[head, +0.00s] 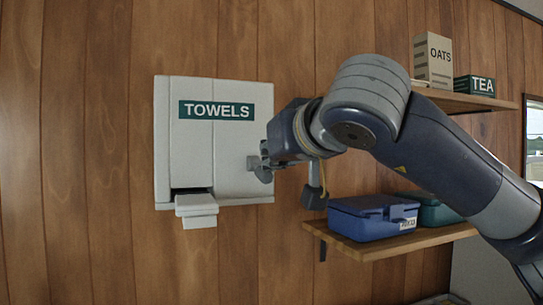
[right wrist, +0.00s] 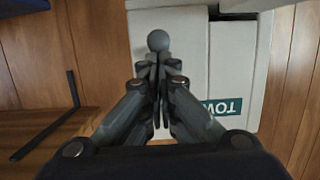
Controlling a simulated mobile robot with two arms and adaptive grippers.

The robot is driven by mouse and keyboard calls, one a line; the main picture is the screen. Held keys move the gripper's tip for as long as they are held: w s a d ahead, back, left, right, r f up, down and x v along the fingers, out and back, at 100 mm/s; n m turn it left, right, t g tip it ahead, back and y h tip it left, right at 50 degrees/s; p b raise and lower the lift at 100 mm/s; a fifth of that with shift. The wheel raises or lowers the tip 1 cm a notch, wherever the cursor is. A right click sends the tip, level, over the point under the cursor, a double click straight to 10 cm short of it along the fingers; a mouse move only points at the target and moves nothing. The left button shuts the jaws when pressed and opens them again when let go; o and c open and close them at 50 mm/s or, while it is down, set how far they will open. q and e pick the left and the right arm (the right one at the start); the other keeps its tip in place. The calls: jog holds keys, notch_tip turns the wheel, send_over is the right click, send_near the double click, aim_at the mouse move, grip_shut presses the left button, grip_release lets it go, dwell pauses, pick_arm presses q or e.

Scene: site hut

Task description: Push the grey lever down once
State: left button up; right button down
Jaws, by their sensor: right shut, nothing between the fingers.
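The white towel dispenser (head: 215,150), labelled TOWELS, is fixed to the plank wall in the head view. The grey lever is on its right side; its round knob (right wrist: 158,40) shows clearly in the right wrist view, just beyond my fingertips. In the head view the lever is mostly hidden by my right gripper (head: 265,160). My right gripper is shut and empty, close to the lever; it also shows in the right wrist view (right wrist: 158,72). I cannot tell whether it touches the knob. My left gripper is not in view.
A white towel (head: 197,210) hangs from the dispenser's lower slot. To the right, a lower shelf (head: 385,246) holds a blue box (head: 365,222) and a teal box (head: 437,211). An upper shelf (head: 465,103) holds OATS (head: 433,62) and TEA (head: 475,85) boxes. The wall left of the dispenser is clear.

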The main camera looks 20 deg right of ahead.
jog(key=shift+f, duration=0.3)
jog(key=shift+a+r, duration=0.1)
jog(key=r+v, duration=0.1)
jog(key=v, duration=1)
jog(key=shift+s+r+p, duration=0.2)
jog(key=shift+r+p, duration=0.25)
